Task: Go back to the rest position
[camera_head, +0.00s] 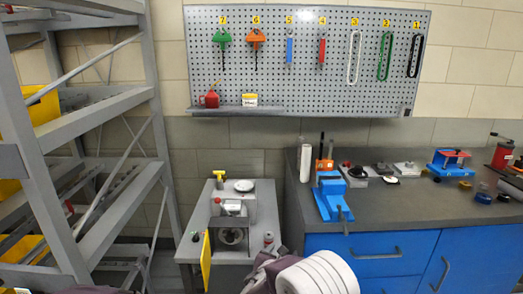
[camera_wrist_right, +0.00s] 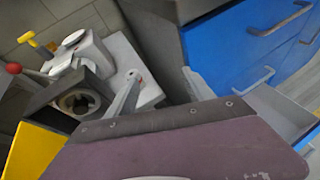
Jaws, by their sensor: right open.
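My right gripper (camera_head: 262,262) is at the bottom centre of the head view, in front of the gap between the small grey machine stand and the blue cabinet. In the right wrist view its two grey fingers (camera_wrist_right: 160,75) stand wide apart with nothing between them. My thick white right arm partly hides the cabinet front.
The grey machine stand (camera_head: 184,248) has a yellow panel (camera_head: 207,260). The blue cabinet (camera_head: 350,242) carries a grey worktop with a blue vise (camera_head: 331,197). Grey shelving (camera_head: 100,118) stands left; a tool pegboard (camera_head: 270,75) hangs behind. An open drawer (camera_wrist_right: 283,115) appears beside my gripper.

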